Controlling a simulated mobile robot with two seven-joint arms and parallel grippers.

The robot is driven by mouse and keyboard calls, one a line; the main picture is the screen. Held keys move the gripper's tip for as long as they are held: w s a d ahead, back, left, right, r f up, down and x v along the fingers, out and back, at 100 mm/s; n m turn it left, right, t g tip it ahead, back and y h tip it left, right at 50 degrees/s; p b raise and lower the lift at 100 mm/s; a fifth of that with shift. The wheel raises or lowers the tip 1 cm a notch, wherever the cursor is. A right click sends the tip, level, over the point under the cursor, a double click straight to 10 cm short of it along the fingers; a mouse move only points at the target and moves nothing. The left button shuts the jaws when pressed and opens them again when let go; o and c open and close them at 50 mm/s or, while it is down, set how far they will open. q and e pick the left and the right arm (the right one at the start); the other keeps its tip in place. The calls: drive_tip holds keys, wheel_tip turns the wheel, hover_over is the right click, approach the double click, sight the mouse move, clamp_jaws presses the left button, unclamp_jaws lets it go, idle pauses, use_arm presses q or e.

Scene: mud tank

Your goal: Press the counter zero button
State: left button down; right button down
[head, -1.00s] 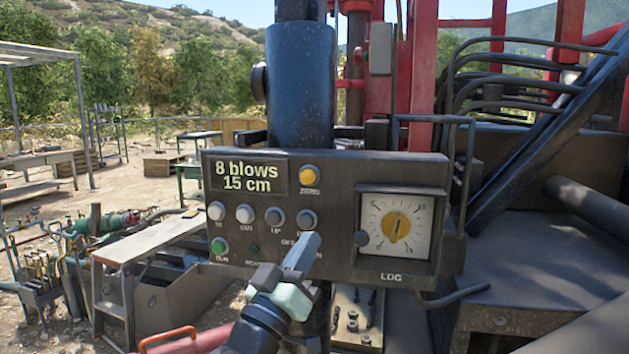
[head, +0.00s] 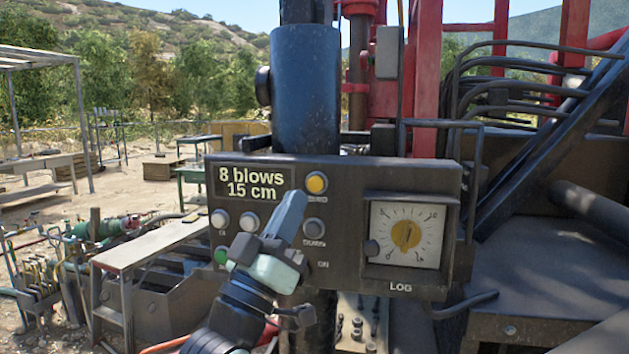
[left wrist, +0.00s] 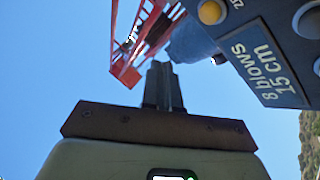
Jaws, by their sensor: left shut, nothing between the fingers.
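The yellow zero button (head: 316,183) sits at the top middle of the dark control panel (head: 345,240), right of the display (head: 252,181) reading "8 blows 15 cm". My left gripper (head: 294,200) is shut and empty. In the head view its tips are just below and left of the yellow button; I cannot tell the exact gap in depth. In the left wrist view the shut fingers (left wrist: 163,85) point up against sky, apart from the panel. The yellow button (left wrist: 211,12) and the display (left wrist: 268,65) show there at upper right. My right gripper is not in view.
Other buttons, white (head: 220,218) and green (head: 221,256), sit low on the panel, some hidden behind my left gripper. A dial (head: 405,234) is at the panel's right. A blue cylinder (head: 305,90) stands behind the panel. A bench (head: 150,240) stands at left.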

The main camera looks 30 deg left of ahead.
sight(316, 184)
use_arm(q)
drive_tip(key=w+a+p, duration=0.1)
drive_tip(key=w+p, duration=0.2)
drive_tip(key=w, duration=0.4)
drive_tip(key=shift+w+a+y+p, duration=0.15)
drive_tip(key=shift+a+y+p, duration=0.15)
drive_tip(key=shift+a+p, duration=0.1)
drive_tip(key=shift+w, duration=0.1)
idle(1.5)
drive_tip(key=shift+w, duration=0.3)
drive_tip(key=shift+w+a, duration=0.2)
drive_tip(key=shift+w, duration=0.35)
idle(0.8)
drive_tip(key=shift+s+f, duration=0.1)
drive_tip(key=shift+s+d+b, duration=0.25)
drive_tip(key=shift+s+b, duration=0.65)
drive_tip(key=shift+b, duration=0.05)
